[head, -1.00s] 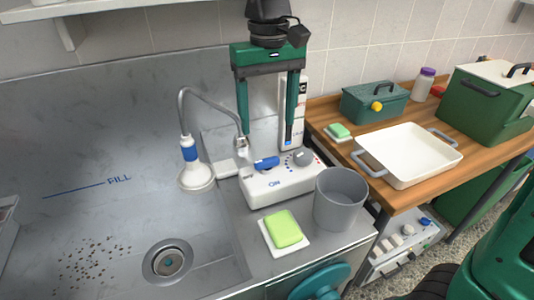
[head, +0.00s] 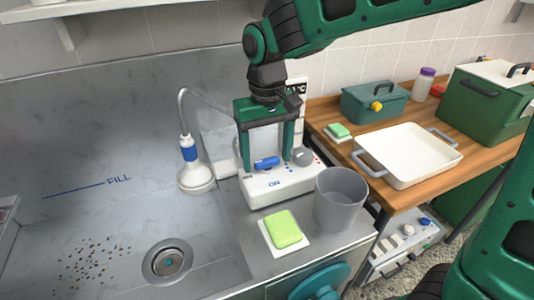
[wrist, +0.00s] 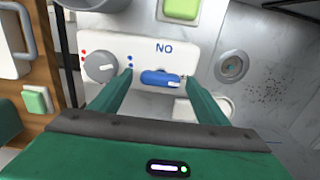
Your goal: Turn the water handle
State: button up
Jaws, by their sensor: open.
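The blue water handle (head: 266,162) sits on the front of a white control box (head: 262,190) beside the sink, above the printed word ON. In the wrist view the blue handle (wrist: 160,78) lies crosswise between my fingertips. My gripper (head: 268,164) points down over the box, open, with one finger to each side of the handle. I cannot tell whether either finger touches it. A grey round knob (head: 302,156) with red and blue dots is just right of the handle; it also shows in the wrist view (wrist: 101,67).
A grey bucket (head: 339,199) and a green sponge (head: 284,229) on a white dish stand in front of the box. A hanging shower head (head: 195,177) is at left over the steel sink (head: 110,225). A white tray (head: 410,155) lies on the wooden counter.

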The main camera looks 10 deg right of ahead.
jog(key=shift+c, duration=0.6)
jog(key=c, duration=0.9)
jog(key=n, duration=1.1)
jog(key=shift+w+d, duration=0.1)
jog(key=shift+n, duration=0.4)
